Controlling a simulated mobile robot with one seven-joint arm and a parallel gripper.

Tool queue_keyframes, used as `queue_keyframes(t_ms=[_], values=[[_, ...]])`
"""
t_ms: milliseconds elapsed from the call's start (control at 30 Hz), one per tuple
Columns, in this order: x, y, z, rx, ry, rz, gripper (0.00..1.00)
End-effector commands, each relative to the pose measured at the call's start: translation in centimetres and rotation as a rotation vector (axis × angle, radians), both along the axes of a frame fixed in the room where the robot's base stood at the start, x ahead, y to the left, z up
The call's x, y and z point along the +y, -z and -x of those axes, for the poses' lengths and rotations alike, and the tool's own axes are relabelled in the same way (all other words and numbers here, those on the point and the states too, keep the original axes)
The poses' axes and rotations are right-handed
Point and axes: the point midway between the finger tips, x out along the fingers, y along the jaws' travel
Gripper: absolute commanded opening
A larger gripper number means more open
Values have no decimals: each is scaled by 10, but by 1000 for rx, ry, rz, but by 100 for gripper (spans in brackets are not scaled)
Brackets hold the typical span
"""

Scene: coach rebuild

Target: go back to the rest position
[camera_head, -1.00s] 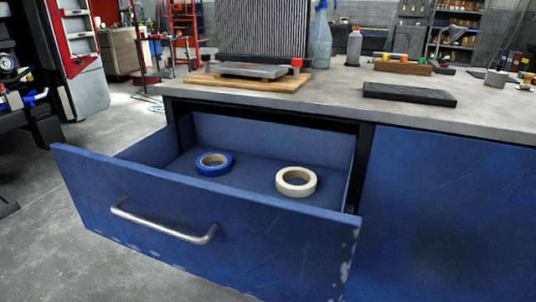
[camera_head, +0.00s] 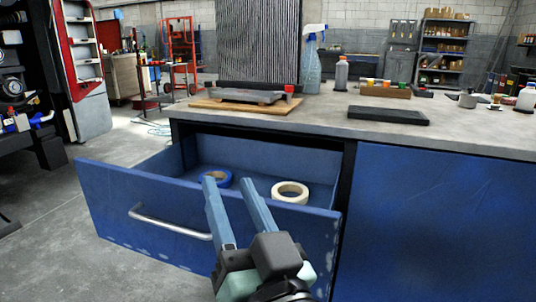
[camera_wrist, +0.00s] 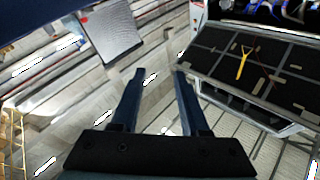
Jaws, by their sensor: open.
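My gripper (camera_head: 228,182) is open in the head view, with its two blue fingers apart and nothing between them. It shows in front of the open blue drawer (camera_head: 150,195), pointing up and away. In the wrist view my gripper (camera_wrist: 158,72) also has its fingers apart and empty. A roll of cream tape (camera_head: 290,193) lies in the drawer, just right of the fingers in the picture. A roll of blue tape (camera_head: 225,177) lies in the drawer, partly hidden behind the fingers.
The grey worktop (camera_head: 310,115) above the drawer holds a wooden board (camera_head: 235,107), a spray bottle (camera_head: 314,65), a black flat block (camera_head: 388,115) and a wooden rack (camera_head: 385,90). The drawer juts out with its metal handle (camera_head: 170,224). Floor at the left is clear.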

Motion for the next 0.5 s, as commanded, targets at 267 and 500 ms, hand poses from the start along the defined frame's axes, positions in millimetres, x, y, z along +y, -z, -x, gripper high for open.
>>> queue_keyframes(t_ms=[267,500], values=[[-29,-162,44,-447,385,127,45],[-40,-256,78,-599,530,149,45]])
